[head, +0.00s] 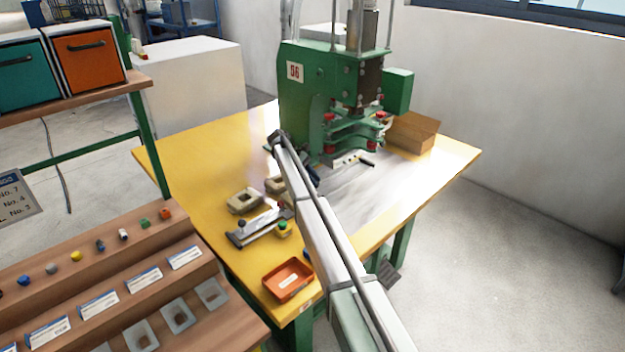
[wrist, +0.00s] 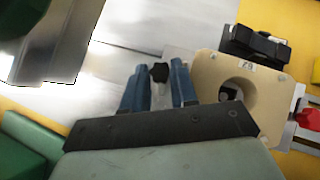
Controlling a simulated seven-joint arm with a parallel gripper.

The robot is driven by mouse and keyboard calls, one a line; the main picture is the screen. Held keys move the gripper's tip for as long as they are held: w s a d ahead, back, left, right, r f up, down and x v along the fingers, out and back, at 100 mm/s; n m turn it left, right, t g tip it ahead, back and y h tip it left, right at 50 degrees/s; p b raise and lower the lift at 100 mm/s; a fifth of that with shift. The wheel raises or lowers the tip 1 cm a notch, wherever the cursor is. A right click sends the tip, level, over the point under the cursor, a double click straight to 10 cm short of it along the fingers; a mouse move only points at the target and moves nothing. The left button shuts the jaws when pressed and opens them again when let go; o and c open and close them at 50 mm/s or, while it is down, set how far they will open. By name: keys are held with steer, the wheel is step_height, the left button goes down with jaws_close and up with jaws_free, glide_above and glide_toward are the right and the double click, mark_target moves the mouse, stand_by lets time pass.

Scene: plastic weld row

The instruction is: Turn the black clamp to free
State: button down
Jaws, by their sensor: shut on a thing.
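My gripper (wrist: 159,82) has its two blue fingers closed about a pale piece with a black tip (wrist: 159,72), above a grey metal surface. The black tip looks like a small knob or handle end; whether it is the black clamp's handle I cannot tell for sure. A small metal bar with a black handle (head: 366,158) lies on the metal plate in front of the press, right of my gripper.
The green press (head: 310,95) stands at the back of the yellow table (head: 185,150). A beige block with a hole (wrist: 211,85) sits close right of my fingers, beside a black part (wrist: 252,44). An orange tray (head: 288,279) lies at the front. A cardboard box (head: 413,133) stands behind right.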

steer(key=c, duration=0.9)
jaws_free()
steer(key=shift+s, duration=0.1)
